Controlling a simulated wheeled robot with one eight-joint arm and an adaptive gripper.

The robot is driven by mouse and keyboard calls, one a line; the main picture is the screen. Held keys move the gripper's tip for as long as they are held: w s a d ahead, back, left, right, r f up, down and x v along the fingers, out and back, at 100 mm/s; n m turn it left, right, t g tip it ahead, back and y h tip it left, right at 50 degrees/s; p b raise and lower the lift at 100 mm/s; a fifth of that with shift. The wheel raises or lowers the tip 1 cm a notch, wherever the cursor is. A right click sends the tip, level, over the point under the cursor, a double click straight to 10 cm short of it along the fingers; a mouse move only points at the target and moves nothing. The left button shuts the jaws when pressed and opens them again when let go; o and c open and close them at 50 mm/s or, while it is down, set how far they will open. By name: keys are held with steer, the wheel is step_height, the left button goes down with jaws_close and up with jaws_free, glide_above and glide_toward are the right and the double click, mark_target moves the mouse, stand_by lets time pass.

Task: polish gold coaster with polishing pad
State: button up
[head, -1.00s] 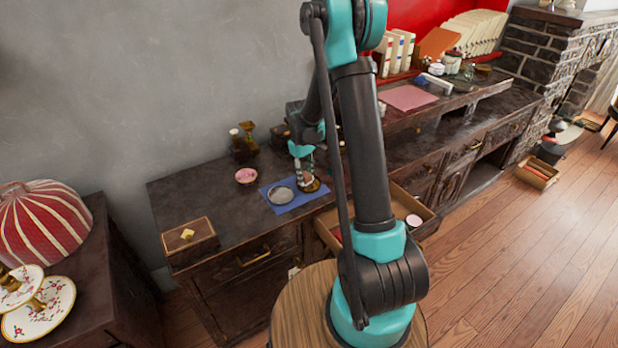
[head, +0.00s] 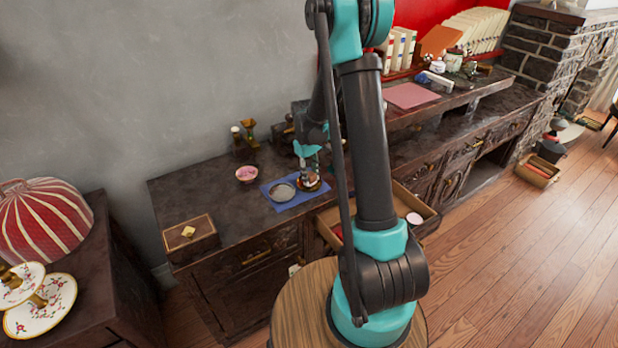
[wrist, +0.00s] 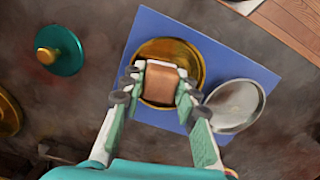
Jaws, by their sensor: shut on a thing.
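The gold coaster (wrist: 190,58) lies on a blue mat (wrist: 147,24) on the dark cabinet top. It also shows in the head view (head: 315,186), small and partly behind my gripper. My gripper (wrist: 160,88) is shut on a brown polishing pad (wrist: 160,82), with a finger on each side of it. The pad is over the coaster and hides its middle and near part. I cannot tell for certain whether the pad touches the coaster. A silver round dish (wrist: 235,105) lies beside the coaster on the mat.
A small bowl with pink contents (head: 247,174) stands left of the mat. A wooden box (head: 190,238) is at the cabinet's left end. A teal round object with a gold knob (wrist: 59,48) is left of the mat. An open drawer (head: 425,212) juts out in front.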

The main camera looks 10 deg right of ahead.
steer(key=shift+w+d, duration=0.1)
steer(key=shift+w, duration=0.3)
steer(key=shift+w+a, duration=0.25)
steer(key=shift+a, duration=0.55)
steer(key=shift+s+a, duration=0.25)
steer(key=shift+s, duration=0.55)
steer(key=shift+s+d, duration=0.2)
steer(key=shift+d, duration=0.65)
steer(key=shift+w+d, duration=0.2)
steer(key=shift+w, duration=0.55)
steer(key=shift+w+a, duration=0.25)
steer(key=shift+a, duration=0.6)
steer(key=shift+s+a, duration=0.2)
steer(key=shift+s, duration=0.6)
steer(key=shift+s+d, duration=0.25)
steer(key=shift+d, duration=0.55)
